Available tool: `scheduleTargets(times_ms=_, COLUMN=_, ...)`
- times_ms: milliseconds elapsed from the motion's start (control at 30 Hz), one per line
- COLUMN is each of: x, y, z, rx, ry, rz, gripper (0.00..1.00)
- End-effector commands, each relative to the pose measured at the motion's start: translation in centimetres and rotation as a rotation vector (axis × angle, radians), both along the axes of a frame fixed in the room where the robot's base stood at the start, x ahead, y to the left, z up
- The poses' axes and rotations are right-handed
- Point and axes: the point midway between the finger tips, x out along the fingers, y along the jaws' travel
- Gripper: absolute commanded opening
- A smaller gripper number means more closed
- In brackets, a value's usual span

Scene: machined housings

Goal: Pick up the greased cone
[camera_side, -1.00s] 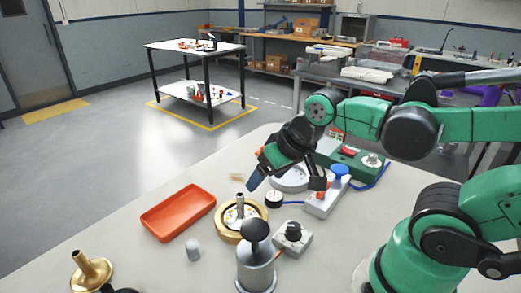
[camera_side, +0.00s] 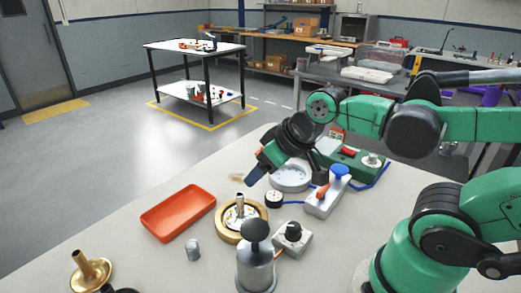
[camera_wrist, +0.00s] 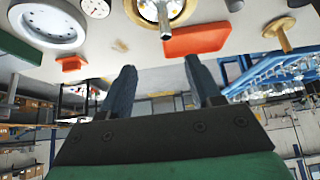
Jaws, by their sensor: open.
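No piece is clearly marked as the greased cone. A brass ring housing (camera_side: 256,235) on the table holds an upright metal stem (camera_side: 240,204); both also show in the wrist view, where the stem (camera_wrist: 164,22) points down. A small grey rounded piece (camera_side: 193,250) stands in front of the orange tray. A flared brass piece (camera_side: 87,268) stands at the lower left. My gripper (camera_side: 251,180) is above the table, behind the brass ring and apart from it. In the wrist view its two fingers (camera_wrist: 157,80) are spread with nothing between them.
An orange tray (camera_side: 178,212) lies left of the ring. A silver canister (camera_side: 256,268) with a black knob and a grey knob box (camera_side: 293,238) stand close by. A round white dial (camera_side: 290,176) and a white box with a blue button (camera_side: 326,198) are to the right.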

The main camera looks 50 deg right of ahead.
Motion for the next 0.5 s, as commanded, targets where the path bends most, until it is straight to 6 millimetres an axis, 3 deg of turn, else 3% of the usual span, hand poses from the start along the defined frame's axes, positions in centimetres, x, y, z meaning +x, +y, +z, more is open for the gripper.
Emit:
scheduleTargets(times_ms=167, x=1.0, y=-0.4, z=-1.3, rx=0.047, ry=0.108, rz=0.148, gripper=0.57)
scheduleTargets(times_ms=300, x=2.1, y=-0.7, z=-2.6, rx=0.137, ry=0.144, rz=0.374, gripper=0.57)
scheduleTargets(times_ms=500, x=3.4, y=-1.6, z=-4.1, rx=0.261, ry=0.0, rz=0.735, gripper=0.57)
